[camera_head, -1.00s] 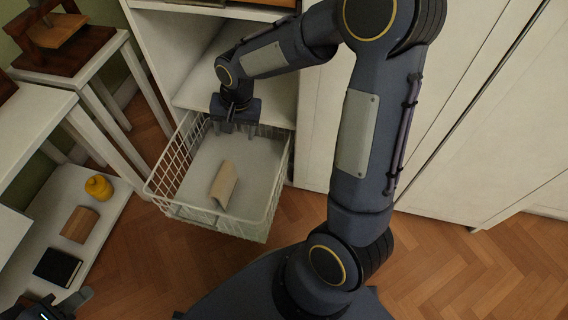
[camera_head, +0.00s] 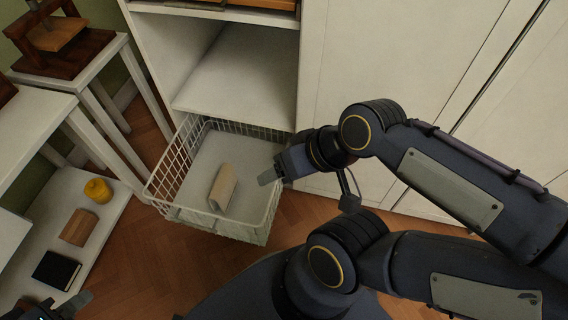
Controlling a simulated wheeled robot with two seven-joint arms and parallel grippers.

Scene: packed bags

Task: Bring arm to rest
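My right arm comes in from the right, bent. Its gripper (camera_head: 272,175) hangs over the right rim of the white wire basket (camera_head: 178,160), pointing left and seen from the side. No object shows in it; I cannot tell whether its fingers are apart. My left gripper (camera_head: 72,302) shows only partly at the bottom left corner, by the low shelf; its opening is not clear. A tan, folded-looking block (camera_head: 223,187) lies in the basket, apart from both grippers.
The basket is pulled out below an open white cabinet (camera_head: 240,75). Closed white doors (camera_head: 395,60) stand at right. A low white shelf (camera_head: 112,207) at left holds a yellow jar (camera_head: 98,190), a brown block (camera_head: 79,227) and a black book (camera_head: 56,269). Bare wood floor (camera_head: 130,265) lies between.

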